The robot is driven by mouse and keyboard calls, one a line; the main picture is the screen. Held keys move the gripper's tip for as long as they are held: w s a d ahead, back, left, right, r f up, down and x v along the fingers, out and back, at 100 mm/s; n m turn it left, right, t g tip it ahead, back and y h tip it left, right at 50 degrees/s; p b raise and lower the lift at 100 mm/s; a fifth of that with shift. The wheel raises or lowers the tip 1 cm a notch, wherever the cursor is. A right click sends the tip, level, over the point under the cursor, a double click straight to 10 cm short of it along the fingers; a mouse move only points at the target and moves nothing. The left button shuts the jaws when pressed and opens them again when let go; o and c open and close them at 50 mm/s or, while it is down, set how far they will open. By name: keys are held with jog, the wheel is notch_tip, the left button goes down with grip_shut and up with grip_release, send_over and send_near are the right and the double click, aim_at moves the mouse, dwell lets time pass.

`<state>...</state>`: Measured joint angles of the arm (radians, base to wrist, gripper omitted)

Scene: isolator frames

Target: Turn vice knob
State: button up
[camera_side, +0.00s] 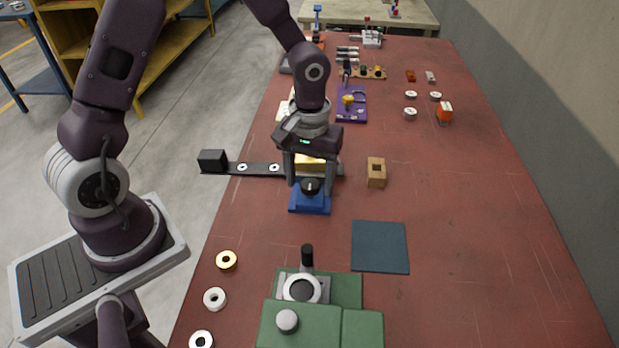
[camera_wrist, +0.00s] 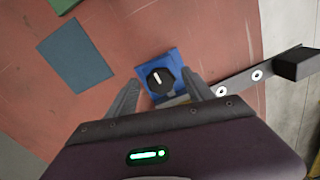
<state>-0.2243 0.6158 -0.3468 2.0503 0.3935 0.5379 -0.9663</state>
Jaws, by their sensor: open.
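The vice is a small blue block (camera_side: 310,204) on the red table, with a black knob (camera_side: 311,186) facing the near side. In the wrist view the knob (camera_wrist: 160,81) is a black round with a white pointer mark, on the blue body (camera_wrist: 173,62). My gripper (camera_side: 308,184) is open, with one finger on each side of the vice in the side view. In the wrist view my gripper (camera_wrist: 160,92) has its fingers spread to either side of the knob, with visible gaps. A yellowish block (camera_side: 312,163) shows behind the knob between the fingers; its lower part is hidden.
A black bar (camera_side: 256,169) with an end block runs left past the table edge. A wooden block with a hole (camera_side: 376,172) stands close on the right. A dark mat (camera_side: 380,247) and a green machine (camera_side: 345,290) lie nearer.

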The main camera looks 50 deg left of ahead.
jog(key=shift+f, duration=0.1)
jog(key=shift+c, duration=0.4)
grip_shut()
jog(key=m, duration=0.7)
jog(key=shift+a+m, duration=0.15)
jog(key=shift+m, duration=0.15)
jog(key=m, duration=0.4)
jog(key=shift+a, duration=0.1)
jog(key=shift+m, duration=2.1)
